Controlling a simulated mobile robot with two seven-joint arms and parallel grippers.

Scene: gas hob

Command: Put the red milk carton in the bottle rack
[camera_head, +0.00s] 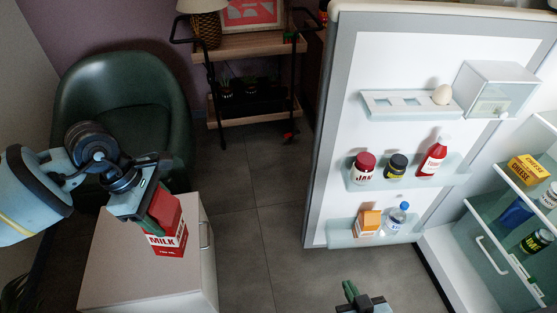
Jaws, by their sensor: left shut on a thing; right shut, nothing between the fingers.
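The red milk carton (171,238) is upright at the right side of the cabinet top, with a white label reading MILK. I cannot tell whether its base touches the surface. My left gripper (160,212) is shut on its upper part and hides some of it. The bottle rack (345,233) appears to be the lowest shelf of the open fridge door, to the right. It holds an orange and white carton (368,222) and a water bottle (397,217). My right gripper (350,290) is shut and empty at the bottom, low in front of the door.
The white cabinet (110,270) stands at lower left, a green armchair (122,95) behind it. The open fridge door (340,120) has jars and a red bottle on its middle shelf. Fridge shelves (480,215) are at right. Floor (255,240) between cabinet and door is clear.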

